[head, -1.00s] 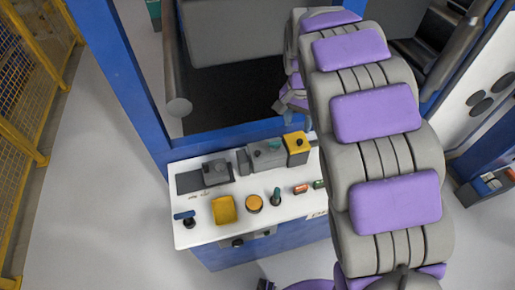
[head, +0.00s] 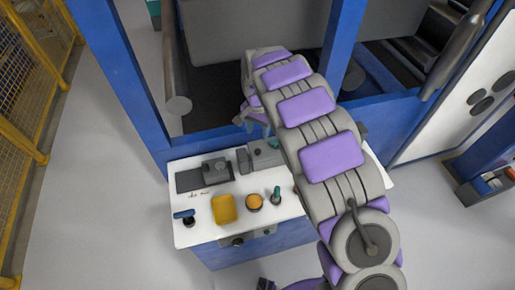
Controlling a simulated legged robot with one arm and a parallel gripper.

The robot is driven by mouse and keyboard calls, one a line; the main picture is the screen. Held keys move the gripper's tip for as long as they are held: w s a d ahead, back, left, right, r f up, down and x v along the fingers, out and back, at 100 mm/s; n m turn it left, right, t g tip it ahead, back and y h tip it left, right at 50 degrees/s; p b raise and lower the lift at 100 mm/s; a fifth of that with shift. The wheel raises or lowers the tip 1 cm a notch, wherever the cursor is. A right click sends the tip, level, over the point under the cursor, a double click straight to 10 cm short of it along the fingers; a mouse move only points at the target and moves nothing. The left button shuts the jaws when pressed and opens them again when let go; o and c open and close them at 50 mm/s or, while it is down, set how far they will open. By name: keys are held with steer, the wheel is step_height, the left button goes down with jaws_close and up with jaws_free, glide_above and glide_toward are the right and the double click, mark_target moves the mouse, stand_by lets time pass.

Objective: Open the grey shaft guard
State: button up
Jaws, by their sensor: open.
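A wide dark grey panel (head: 250,30) spans the blue frame at the top of the head view. It may be the grey shaft guard, but I cannot tell for sure, nor whether it is open. My gripper (head: 252,120) is at the far end of my arm, in front of the dark opening below this panel and just above the console's back edge. It is apart from the panel in the picture. Its fingers are small and partly hidden by my arm, and I see nothing held in them.
A white-topped console (head: 200,235) with a yellow tray (head: 224,209), an orange button (head: 254,202) and levers stands below my gripper. Blue frame posts (head: 115,70) flank the opening. A grey roller (head: 176,60) is at its left. A yellow fence (head: 25,80) borders clear floor at left.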

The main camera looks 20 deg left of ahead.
mark_target(258, 150)
step_height(258, 150, down, 11)
steer(key=shift+r+b, duration=0.2)
steer(key=shift+b, duration=0.4)
steer(key=shift+c, duration=0.2)
jaws_close()
